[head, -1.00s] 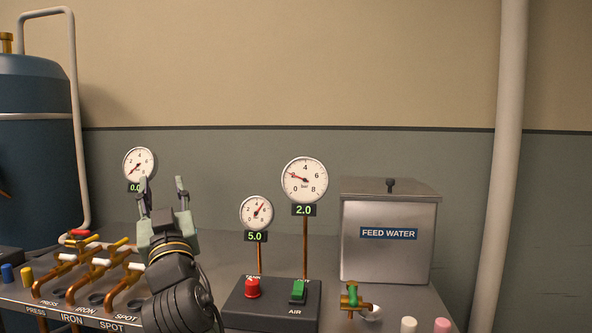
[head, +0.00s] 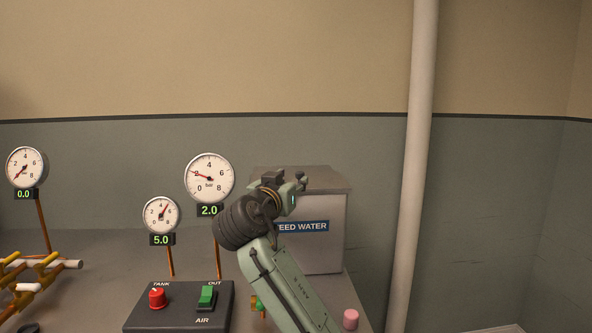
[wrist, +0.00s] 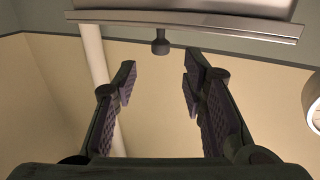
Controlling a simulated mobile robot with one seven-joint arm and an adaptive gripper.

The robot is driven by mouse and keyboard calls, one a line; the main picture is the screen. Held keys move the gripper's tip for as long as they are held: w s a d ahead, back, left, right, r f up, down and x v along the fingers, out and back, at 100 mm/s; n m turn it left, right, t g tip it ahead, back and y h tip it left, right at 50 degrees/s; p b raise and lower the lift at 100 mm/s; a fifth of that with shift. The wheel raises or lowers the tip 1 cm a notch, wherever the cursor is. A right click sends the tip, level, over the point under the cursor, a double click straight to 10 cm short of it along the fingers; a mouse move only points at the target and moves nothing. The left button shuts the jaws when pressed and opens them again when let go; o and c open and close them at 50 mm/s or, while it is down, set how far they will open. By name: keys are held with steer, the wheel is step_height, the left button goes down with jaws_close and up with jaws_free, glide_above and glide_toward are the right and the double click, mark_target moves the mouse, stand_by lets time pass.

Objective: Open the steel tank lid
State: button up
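The steel tank (head: 325,255) labelled FEED WATER stands on the bench, partly hidden behind my arm. Its flat lid (head: 335,180) is on top of it. In the wrist view, upside down, the lid's edge (wrist: 200,24) crosses the top and its dark knob (wrist: 161,42) sticks out, centred beyond the fingertips. My gripper (wrist: 158,72) is open with nothing between the fingers, apart from the knob. In the head view my gripper (head: 290,186) is in front of the lid at about its height, and its fingers are hard to make out.
Pressure gauges (head: 209,178) on thin pipes stand left of the tank. A black box (head: 180,308) with a red and a green switch sits in front of them. A pale vertical pipe (head: 415,150) runs up the wall to the right. A pink-topped cylinder (head: 350,319) stands in front.

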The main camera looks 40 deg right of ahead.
mark_target(299, 173)
steer(key=p+x, duration=0.2)
steer(key=x, duration=0.5)
steer(key=shift+r, duration=0.15)
steer(key=shift+w+d, duration=0.3)
steer(key=shift+d, duration=0.1)
jaws_close()
